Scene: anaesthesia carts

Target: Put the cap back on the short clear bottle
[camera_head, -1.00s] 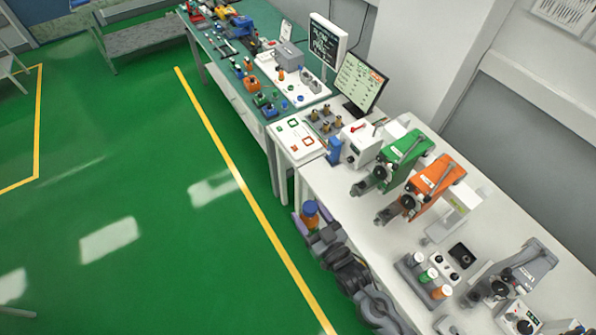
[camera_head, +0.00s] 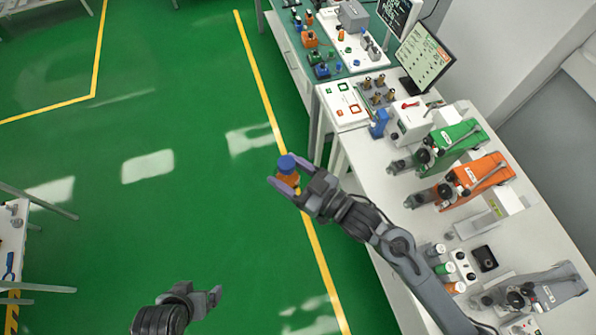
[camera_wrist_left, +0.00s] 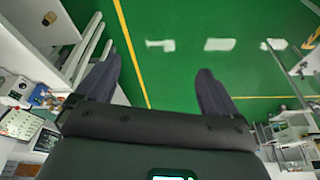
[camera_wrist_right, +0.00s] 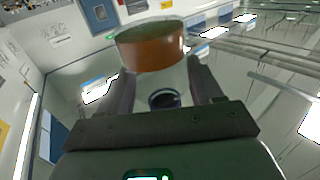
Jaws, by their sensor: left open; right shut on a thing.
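My right gripper (camera_head: 287,181) is shut on a short bottle (camera_head: 290,179), held over the floor in front of the bench. In the head view it has a blue top and an orange body. In the right wrist view the bottle (camera_wrist_right: 150,50) is clear with an orange-brown band; a dark ring with a bluish centre shows between the fingers. I cannot tell whether the blue top is a cap or how it is seated. My left gripper (camera_head: 208,300) is open and empty, low in the head view; its spread fingers (camera_wrist_left: 155,85) show only floor between them.
The white bench (camera_head: 385,185) runs along the right with green (camera_head: 455,143) and orange (camera_head: 470,178) devices, a monitor (camera_head: 424,55) and a rack of small capped containers (camera_head: 445,268). A green-topped table stands beyond. The floor (camera_head: 130,220) between the grippers is clear.

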